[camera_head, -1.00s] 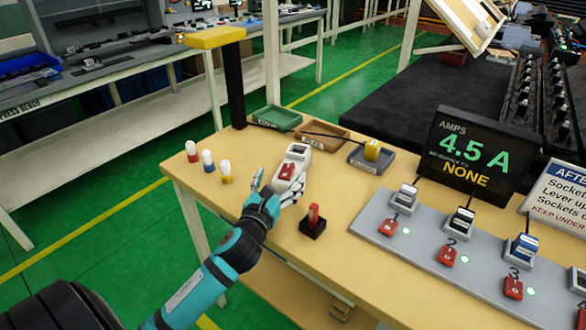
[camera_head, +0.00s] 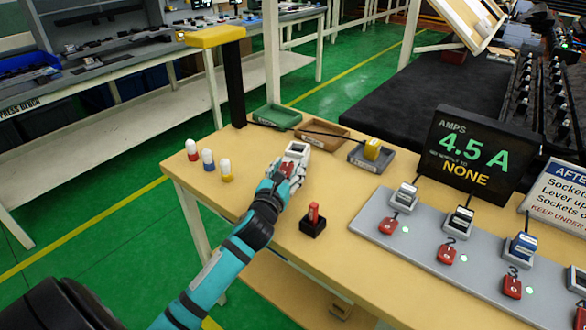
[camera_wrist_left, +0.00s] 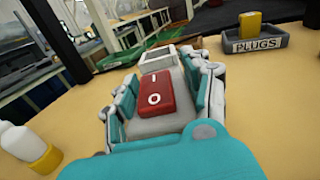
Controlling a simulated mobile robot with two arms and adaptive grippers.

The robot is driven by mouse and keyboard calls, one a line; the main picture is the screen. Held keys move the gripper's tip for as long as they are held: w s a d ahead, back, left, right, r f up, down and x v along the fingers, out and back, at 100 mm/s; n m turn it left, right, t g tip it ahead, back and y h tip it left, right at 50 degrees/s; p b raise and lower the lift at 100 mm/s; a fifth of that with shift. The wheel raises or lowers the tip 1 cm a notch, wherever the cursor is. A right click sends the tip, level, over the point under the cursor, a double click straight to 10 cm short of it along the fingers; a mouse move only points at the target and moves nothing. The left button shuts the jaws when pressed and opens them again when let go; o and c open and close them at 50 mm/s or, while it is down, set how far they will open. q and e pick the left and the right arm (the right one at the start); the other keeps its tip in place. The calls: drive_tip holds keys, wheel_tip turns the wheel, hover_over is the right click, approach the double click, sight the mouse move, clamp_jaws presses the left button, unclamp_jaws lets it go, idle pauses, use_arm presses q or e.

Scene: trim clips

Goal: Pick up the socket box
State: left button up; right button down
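The socket box (camera_head: 296,150) is a pale box with a red rocker switch (camera_wrist_left: 154,94), and it lies on the near bench. In the head view my left gripper (camera_head: 287,167) covers its near part. In the left wrist view the box's grey body (camera_wrist_left: 150,126) sits between the two fingers (camera_wrist_left: 160,95), one along each side. The teal pads are very close to its sides; I cannot tell whether they press on it. The box appears to rest on the bench. My right gripper is not in view.
A plugs tray (camera_head: 366,160) with a yellow plug, a brown tray (camera_head: 322,137) and a green tray (camera_head: 277,117) lie behind. A red lever (camera_head: 314,215) stands right of the gripper. Several white-topped pegs (camera_head: 208,160) stand left. A grey socket strip (camera_head: 420,240) lies right.

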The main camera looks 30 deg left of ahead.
use_arm(q)
drive_tip(key=c, duration=0.9)
clamp_jaws()
drive_tip(key=shift+r, duration=0.15)
